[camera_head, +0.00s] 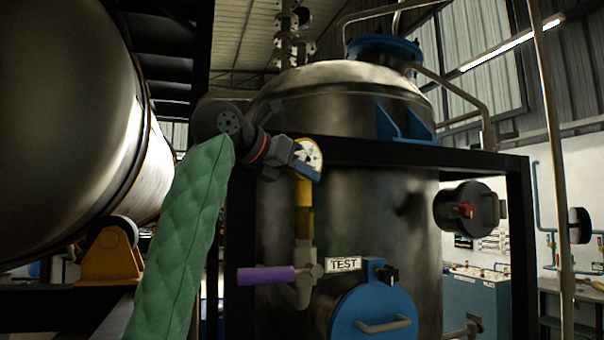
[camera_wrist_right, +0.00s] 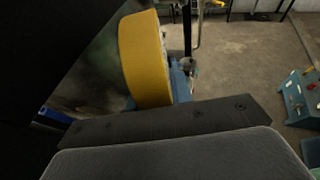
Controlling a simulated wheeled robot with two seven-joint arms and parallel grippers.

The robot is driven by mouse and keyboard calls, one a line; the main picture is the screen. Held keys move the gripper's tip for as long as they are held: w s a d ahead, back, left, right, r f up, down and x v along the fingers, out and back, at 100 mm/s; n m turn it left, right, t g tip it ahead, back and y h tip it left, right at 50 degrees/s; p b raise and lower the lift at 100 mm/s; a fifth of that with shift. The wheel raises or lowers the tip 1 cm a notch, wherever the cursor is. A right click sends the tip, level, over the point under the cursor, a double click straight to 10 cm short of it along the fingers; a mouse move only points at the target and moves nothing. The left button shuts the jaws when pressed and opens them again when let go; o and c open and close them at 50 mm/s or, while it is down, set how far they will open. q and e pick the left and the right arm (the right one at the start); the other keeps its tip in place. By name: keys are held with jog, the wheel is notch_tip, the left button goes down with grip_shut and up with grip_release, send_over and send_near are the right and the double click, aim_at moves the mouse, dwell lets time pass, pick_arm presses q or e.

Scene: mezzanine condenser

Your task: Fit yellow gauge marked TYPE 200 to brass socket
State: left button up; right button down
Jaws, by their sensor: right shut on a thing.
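The yellow gauge (camera_head: 312,152) has a white dial that faces right and towards me. Its lettering is too small to read. My right gripper (camera_head: 296,160) is shut on it from the left. In the right wrist view the gauge's yellow rim (camera_wrist_right: 146,60) stands just beyond a dark finger of my right gripper (camera_wrist_right: 165,120). Below the gauge is the upright brass socket (camera_head: 304,222) on the pipework in front of the tank. The gauge is directly above it in the picture, but I cannot tell whether it is seated in the socket. My left gripper is out of view.
A purple valve handle (camera_head: 266,276) sticks out left below the socket. A TEST label (camera_head: 343,264) and a blue round hatch (camera_head: 374,312) are at lower right. A dark frame beam (camera_head: 400,153) crosses the tank (camera_head: 350,215) behind. A large cylinder (camera_head: 75,120) fills the left.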

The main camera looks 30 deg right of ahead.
aim_at(291, 172)
jog(key=shift+f+b, duration=0.35)
jog(key=shift+f, duration=0.15)
jog(key=c, duration=1.2)
grip_release()
jog(key=shift+o, duration=0.2)
jog(key=shift+a, duration=0.1)
jog(key=shift+a, duration=0.3)
jog(key=b+v, duration=0.2)
jog(key=v, duration=0.5)
jog(key=shift+r+b, duration=0.15)
jog(key=shift+b, duration=0.15)
jog(key=shift+s, duration=0.1)
jog(key=shift+r, duration=0.1)
